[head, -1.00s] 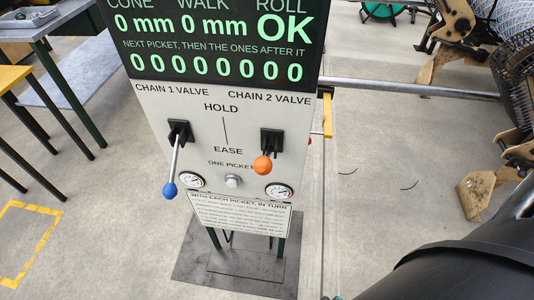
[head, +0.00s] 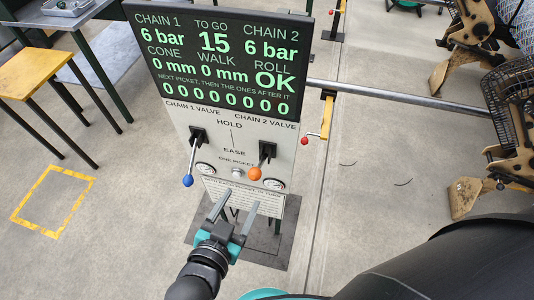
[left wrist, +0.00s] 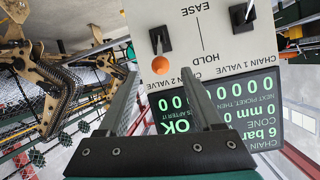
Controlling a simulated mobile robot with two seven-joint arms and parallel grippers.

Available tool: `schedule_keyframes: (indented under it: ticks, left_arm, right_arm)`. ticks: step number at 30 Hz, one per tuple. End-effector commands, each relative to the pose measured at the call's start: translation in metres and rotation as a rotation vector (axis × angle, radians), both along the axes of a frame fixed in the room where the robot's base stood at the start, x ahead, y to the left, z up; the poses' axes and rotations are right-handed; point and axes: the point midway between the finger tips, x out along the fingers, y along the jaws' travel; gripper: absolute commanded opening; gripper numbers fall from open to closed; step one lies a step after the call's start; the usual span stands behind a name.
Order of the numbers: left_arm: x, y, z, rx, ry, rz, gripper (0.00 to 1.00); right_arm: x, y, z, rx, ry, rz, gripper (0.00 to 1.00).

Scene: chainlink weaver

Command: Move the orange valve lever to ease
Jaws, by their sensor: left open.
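The orange valve lever (head: 255,173) has a ball knob and comes out of a black mount under the chain 2 valve label, on the panel's right side. I cannot tell its exact setting between hold and ease. My left gripper (head: 236,203) is open and empty, low in front of the panel, just below and left of the orange knob. In the left wrist view, the orange knob (left wrist: 160,65) shows upside down between the tips of the open fingers (left wrist: 158,76); it appears beyond them, not touching. My right gripper is not in view.
A lever with a blue knob (head: 187,181) sits left of the orange one. Gauges and a button lie below them. A display (head: 215,65) tops the panel. A yellow-topped table (head: 38,78) stands left; a rail (head: 400,97) and machinery (head: 480,150) are at right.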

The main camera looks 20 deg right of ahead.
Motion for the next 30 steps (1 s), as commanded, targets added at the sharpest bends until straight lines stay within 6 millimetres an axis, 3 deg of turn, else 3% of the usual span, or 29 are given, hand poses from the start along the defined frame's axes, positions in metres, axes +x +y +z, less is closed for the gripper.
schedule_keyframes:
  ticks: [5, 21, 30]
  left_arm:
    - [0.006, -0.008, 0.006, -0.008, -0.014, -0.006, 0.67]
    - [0.078, -0.062, -0.032, -0.009, -0.014, -0.006, 0.67]
    - [0.106, -0.082, -0.046, -0.01, -0.013, -0.005, 0.67]
  right_arm:
    - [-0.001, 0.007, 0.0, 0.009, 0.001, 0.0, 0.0]
    - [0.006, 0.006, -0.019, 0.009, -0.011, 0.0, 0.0]
    - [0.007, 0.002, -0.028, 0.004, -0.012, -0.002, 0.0]
